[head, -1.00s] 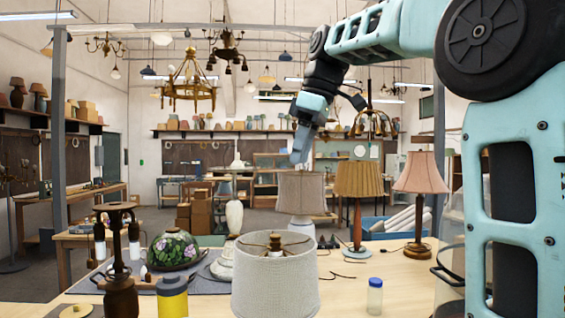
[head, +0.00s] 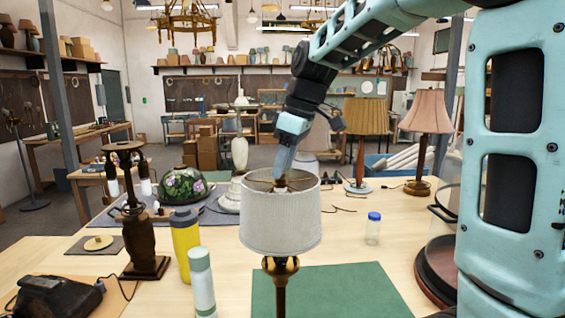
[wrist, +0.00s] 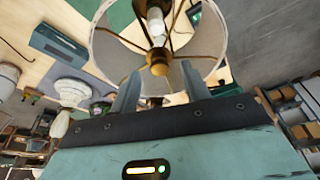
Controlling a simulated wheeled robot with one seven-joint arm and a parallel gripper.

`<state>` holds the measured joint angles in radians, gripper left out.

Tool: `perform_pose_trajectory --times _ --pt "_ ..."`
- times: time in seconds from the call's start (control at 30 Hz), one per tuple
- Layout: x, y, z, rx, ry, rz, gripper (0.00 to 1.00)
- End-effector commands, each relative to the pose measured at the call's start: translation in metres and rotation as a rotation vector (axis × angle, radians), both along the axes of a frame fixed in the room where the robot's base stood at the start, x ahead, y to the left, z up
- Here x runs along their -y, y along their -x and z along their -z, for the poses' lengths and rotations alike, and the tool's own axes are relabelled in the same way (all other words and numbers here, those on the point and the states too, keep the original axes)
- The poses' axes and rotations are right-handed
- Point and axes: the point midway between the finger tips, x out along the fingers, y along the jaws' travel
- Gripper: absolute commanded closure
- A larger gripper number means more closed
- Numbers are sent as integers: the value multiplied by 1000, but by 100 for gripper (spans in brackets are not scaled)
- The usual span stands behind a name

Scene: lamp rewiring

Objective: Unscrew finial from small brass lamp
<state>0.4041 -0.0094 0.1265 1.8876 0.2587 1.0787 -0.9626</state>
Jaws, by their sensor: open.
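The small brass lamp stands at the front middle of the bench in the head view, with a white drum shade (head: 280,222) and a brass stem (head: 281,272). My gripper (head: 280,178) points down at the open top of the shade. In the wrist view, the round brass finial (wrist: 159,69) sits where the spider arms meet, below a white bulb (wrist: 156,22). The open fingers (wrist: 160,78) stand on either side of the finial, with a gap visible. The picture does not settle whether the finial lies fully between the fingertips.
A yellow bottle (head: 185,243) and a white bottle (head: 201,283) stand left of the lamp, near a dark lamp base (head: 143,245). A green mat (head: 345,292) lies under the lamp. A small blue-capped jar (head: 373,230) and shaded lamps (head: 425,112) stand to the right.

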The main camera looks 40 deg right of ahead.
Motion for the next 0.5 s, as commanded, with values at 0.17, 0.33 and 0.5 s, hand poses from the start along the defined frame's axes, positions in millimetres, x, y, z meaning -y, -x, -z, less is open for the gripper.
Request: perform_pose_trajectory --times 0.17,0.33,0.5 --pt "-2 -3 11 -1 -1 1 54" --pt "-2 -3 13 1 1 0 54" --pt "-2 -3 13 0 0 0 62"
